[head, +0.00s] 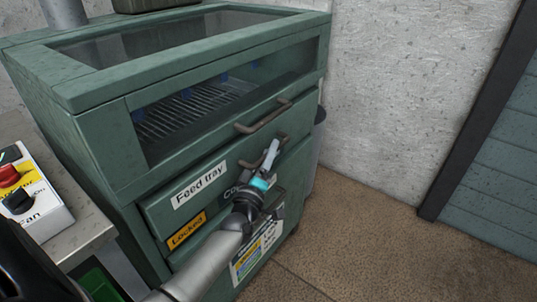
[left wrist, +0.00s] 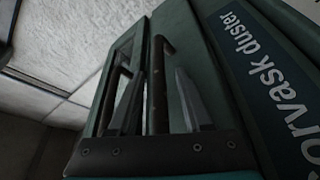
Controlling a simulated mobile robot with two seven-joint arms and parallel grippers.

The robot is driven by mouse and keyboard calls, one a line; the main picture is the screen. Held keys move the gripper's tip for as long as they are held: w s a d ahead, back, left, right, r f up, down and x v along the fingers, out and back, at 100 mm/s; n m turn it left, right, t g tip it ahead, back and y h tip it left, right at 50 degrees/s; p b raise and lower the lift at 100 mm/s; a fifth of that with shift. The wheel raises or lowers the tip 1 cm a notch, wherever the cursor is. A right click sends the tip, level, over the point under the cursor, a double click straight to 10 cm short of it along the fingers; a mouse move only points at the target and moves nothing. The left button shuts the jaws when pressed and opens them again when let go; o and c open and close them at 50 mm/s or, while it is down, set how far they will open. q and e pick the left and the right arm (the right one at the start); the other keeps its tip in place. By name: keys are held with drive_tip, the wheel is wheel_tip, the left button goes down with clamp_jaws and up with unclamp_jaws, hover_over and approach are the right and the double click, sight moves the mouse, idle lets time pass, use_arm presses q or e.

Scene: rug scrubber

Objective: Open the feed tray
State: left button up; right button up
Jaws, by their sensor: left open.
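The green machine has a feed tray front (head: 155,215) with a white "Feed tray" label; its front looks closed. An orange "Locked" sign (head: 187,231) sits below that label. My left gripper (head: 271,153) is open at the lower handle. In the left wrist view its fingers (left wrist: 158,105) appear on either side of one bar handle (left wrist: 160,65), with another bar (left wrist: 115,80) to the left. I cannot tell contact. My right gripper is out of view.
A control box with a red button (head: 9,175) and a black knob (head: 17,201) stands on a grey ledge at the left. A concrete wall (head: 400,100) rises behind the machine. The brown floor (head: 390,240) at right is clear.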

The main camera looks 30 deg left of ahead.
use_arm(q)
drive_tip(key=shift+c, duration=0.2)
clamp_jaws()
idle(1.1)
